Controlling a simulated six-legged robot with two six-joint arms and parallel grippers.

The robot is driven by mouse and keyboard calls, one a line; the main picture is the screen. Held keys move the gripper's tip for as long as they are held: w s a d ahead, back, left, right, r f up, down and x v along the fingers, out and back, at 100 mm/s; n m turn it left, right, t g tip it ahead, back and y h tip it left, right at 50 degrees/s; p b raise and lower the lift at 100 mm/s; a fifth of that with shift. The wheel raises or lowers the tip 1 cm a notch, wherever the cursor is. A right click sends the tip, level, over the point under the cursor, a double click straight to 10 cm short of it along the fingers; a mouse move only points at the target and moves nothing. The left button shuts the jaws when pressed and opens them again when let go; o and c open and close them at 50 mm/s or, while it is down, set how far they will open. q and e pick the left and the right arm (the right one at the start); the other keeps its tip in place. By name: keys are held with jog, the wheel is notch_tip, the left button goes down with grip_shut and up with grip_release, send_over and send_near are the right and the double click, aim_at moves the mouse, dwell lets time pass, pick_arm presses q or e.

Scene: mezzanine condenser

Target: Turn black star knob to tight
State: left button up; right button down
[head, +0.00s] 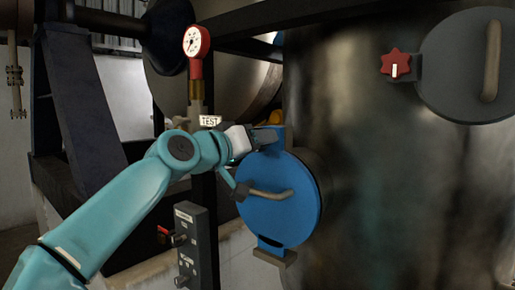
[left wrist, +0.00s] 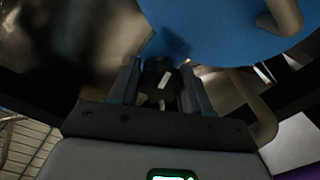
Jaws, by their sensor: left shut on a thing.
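The black star knob (left wrist: 154,76), with a white mark on it, sits between the two fingers of my left gripper (left wrist: 158,92) in the left wrist view. It is beside the edge of the blue round door (left wrist: 215,28). In the head view my left gripper (head: 262,138) is at the upper left of the blue door (head: 285,215) and hides the knob. The gripper is shut on the knob. The mark looks slightly tilted in the wrist view. The tight and loose labels cannot be read. My right gripper is not in view.
A red star knob (head: 395,65) with a white mark is beside a dark round door (head: 460,85) at upper right. A bar handle (head: 268,194) sticks out from the blue door. A red gauge (head: 196,43) stands above a TEST tag (head: 210,121). A switch box (head: 197,245) is below.

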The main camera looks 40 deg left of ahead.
pick_arm(q)
jog(key=shift+w+f+m+b, duration=0.1)
jog(key=shift+f+m+b, duration=0.2)
jog(key=shift+m, duration=0.9)
jog(key=o, duration=1)
jog(key=shift+o, duration=0.3)
jog(key=shift+r, duration=0.1)
